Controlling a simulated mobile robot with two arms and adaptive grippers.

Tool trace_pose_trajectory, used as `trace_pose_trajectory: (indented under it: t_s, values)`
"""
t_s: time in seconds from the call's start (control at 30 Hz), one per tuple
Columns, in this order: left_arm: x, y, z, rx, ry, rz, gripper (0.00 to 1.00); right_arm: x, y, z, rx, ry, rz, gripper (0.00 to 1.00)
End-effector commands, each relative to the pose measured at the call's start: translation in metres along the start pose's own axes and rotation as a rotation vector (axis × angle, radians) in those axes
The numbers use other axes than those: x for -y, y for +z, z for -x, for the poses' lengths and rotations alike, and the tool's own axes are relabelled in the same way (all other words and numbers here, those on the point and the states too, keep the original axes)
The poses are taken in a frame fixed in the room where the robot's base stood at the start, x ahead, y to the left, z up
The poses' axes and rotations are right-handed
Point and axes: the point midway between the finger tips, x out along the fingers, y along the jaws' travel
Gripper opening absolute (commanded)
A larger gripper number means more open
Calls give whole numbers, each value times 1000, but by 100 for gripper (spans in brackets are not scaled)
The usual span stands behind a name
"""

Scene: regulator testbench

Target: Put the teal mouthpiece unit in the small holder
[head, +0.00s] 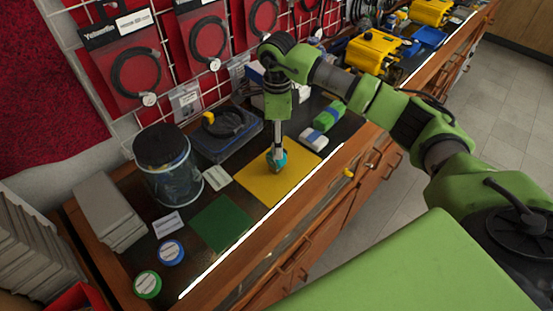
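The teal mouthpiece unit (281,164) is on or just above the yellow mat (262,187), near the mat's far right part. My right gripper (276,157) points straight down at it, with its fingertips at the unit and partly covering it. The fingers are too small to show whether they are closed on it. My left gripper is out of view. I cannot tell for sure which item is the small holder; a green block with a blue band (330,114) and a white and blue block (314,140) lie right of the mat.
A dark green mat (222,222) lies left of the yellow one. A glass jar with a black lid (168,170), a blue tray with a coiled hose (226,135), and blue (170,252) and green (147,285) round tins stand nearby. Hoses hang on the back grid.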

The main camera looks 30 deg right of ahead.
Motion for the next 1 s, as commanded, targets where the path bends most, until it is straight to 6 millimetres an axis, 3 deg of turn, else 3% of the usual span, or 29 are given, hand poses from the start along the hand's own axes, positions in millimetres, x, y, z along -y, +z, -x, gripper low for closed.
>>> trace_pose_trajectory:
  t_s: [0.1,0.27,0.5,0.53,0.73,1.0]
  values:
    - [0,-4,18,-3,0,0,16,-4,2,-13,-1,5,1,57]
    - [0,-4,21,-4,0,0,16,-2,2,-32,0,3,0,57]
    - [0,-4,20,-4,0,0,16,-2,2,-36,1,-1,1,57]
    - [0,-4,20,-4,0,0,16,-2,2,-36,1,-1,1,54]
    - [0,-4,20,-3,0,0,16,-2,2,-36,1,0,1,2]
    - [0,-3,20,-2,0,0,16,-2,2,-36,1,1,1,0]
